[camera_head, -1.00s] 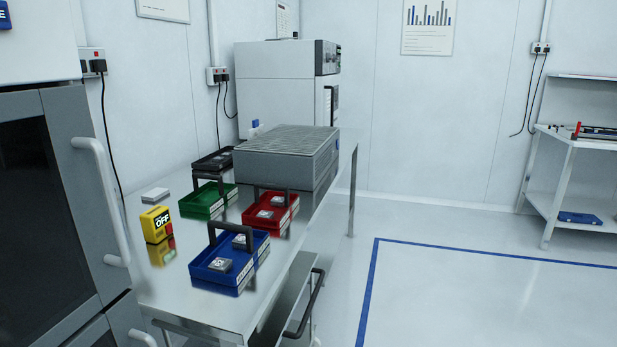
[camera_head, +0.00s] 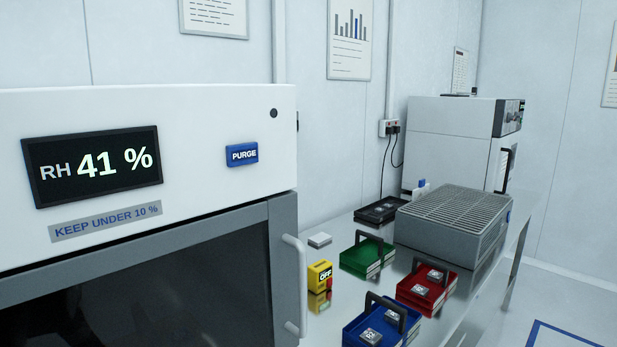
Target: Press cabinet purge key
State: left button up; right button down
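The cabinet (camera_head: 210,115) fills the left of the head view, with a white upper panel and a dark window in a grey door below. Its purge key (camera_head: 242,154) is a small blue rectangle marked PURGE on the right part of that panel. A black display (camera_head: 92,166) to its left reads RH 41 %. A label (camera_head: 106,222) under the display says KEEP UNDER 10 %. Neither of my grippers is in view, and nothing covers the key.
A steel bench (camera_head: 328,329) right of the cabinet bears blue (camera_head: 356,332), red (camera_head: 408,297), green (camera_head: 352,262) and black (camera_head: 366,214) trays, a yellow OFF block (camera_head: 314,277) and a grey vented box (camera_head: 440,236). The cabinet door handle (camera_head: 300,285) sticks out towards the bench.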

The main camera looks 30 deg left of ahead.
aim_at(240, 154)
jog(key=u, duration=1.75)
